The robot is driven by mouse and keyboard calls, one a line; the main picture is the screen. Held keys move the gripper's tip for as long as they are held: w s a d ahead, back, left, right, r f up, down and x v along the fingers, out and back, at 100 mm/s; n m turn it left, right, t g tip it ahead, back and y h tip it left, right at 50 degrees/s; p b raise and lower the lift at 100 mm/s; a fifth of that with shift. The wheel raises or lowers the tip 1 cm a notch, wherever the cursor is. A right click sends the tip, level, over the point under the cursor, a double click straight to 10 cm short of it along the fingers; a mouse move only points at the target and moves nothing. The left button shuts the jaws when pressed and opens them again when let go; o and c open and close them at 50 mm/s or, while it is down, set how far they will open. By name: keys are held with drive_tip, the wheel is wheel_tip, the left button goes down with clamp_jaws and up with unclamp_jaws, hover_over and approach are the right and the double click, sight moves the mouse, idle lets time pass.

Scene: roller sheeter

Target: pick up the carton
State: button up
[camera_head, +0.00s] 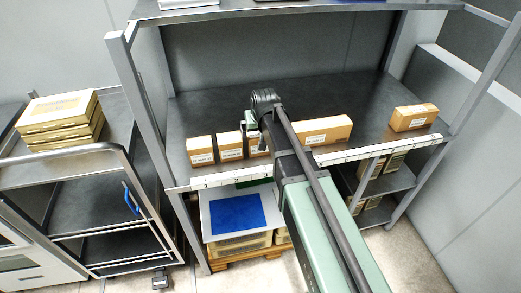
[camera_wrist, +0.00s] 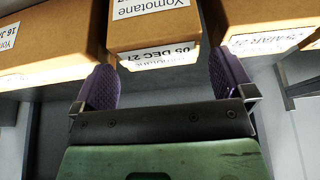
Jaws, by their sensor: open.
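In the wrist view a brown carton (camera_wrist: 155,35) with white "Yomotane" and "05 DEC 27" labels lies straight ahead. My gripper (camera_wrist: 163,75) is open, its two purple padded fingers at the carton's near left and right edges; nothing is seen clamped, and contact cannot be told. In the head view small cartons stand in a row at the shelf's front: a left one (camera_head: 200,150), a middle one (camera_head: 230,146) and a third (camera_head: 254,145) partly behind my arm. The fingers are mostly hidden there, near the third carton.
Cartons also flank it in the wrist view, left (camera_wrist: 45,40) and right (camera_wrist: 255,25). A long carton (camera_head: 325,129) and another (camera_head: 414,117) stand farther right on the dark shelf (camera_head: 365,95). Grey posts frame the rack. A cart (camera_head: 75,158) with stacked boxes (camera_head: 60,115) stands left.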

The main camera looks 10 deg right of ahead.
sight(259, 133)
drive_tip(key=shift+f, duration=0.2)
drive_tip(key=b+x, duration=0.4)
drive_tip(key=x, duration=0.1)
drive_tip(key=shift+d+f+b, duration=0.1)
drive_tip(key=shift+f+b, duration=0.1)
drive_tip(key=shift+b, duration=0.15)
drive_tip(key=shift+r, duration=0.2)
drive_tip(key=c, duration=0.7)
